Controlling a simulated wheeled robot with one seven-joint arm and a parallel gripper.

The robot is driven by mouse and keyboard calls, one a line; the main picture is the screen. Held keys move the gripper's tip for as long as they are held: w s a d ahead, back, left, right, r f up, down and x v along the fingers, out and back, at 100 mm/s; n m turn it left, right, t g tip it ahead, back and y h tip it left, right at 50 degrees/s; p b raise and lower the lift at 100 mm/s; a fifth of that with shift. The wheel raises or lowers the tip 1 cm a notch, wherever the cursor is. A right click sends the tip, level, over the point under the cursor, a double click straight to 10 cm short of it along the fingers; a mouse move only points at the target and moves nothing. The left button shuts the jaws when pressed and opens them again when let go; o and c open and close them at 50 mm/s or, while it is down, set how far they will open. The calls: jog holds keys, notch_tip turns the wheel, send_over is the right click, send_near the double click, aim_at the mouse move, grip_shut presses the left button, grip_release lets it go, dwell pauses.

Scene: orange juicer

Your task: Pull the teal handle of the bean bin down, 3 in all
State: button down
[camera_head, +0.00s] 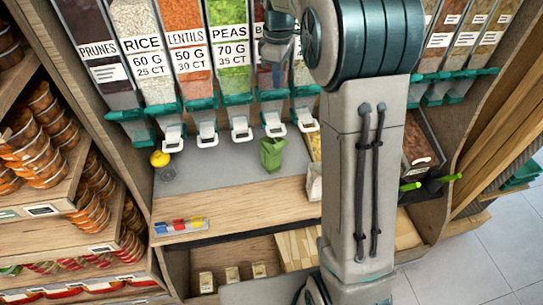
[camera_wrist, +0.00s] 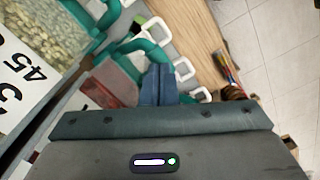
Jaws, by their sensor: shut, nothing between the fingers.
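The bean bin (camera_head: 264,78) is the dark red bin right of the peas bin in the head view. My wrist covers most of its label, leaving a "B". Its white spout (camera_head: 273,124) hangs below. In the wrist view, a bin with dark red contents (camera_wrist: 112,84), apparently this one, has a curved teal handle (camera_wrist: 146,48). My gripper (camera_wrist: 160,68) is shut and empty, its blue fingers close beside that handle. I cannot tell whether they touch it. In the head view the fingertips are hidden.
Neighbouring bins of peas (camera_head: 232,55) and lentils (camera_head: 187,50) have similar teal fittings and white spouts.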

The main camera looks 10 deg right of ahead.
aim_at(278, 91)
jog(key=shift+f, duration=0.6)
jog(key=shift+s+f+b, duration=0.3)
jog(key=shift+f+b, duration=0.4)
jog(key=shift+b, duration=0.2)
jog(key=shift+f+b, duration=0.5)
jog(key=shift+f, duration=0.25)
jog(key=shift+s+f+b, duration=0.2)
jog(key=shift+f+b, duration=0.6)
jog(key=shift+f, duration=0.15)
jog(key=shift+r, duration=0.15)
jog(key=r+p, duration=0.3)
jog(key=w+r+p, duration=0.1)
jog(key=r+p, duration=0.2)
jog(key=shift+w+r, duration=0.1)
jog(key=shift+r, duration=0.05)
jog(key=shift+f, duration=0.2)
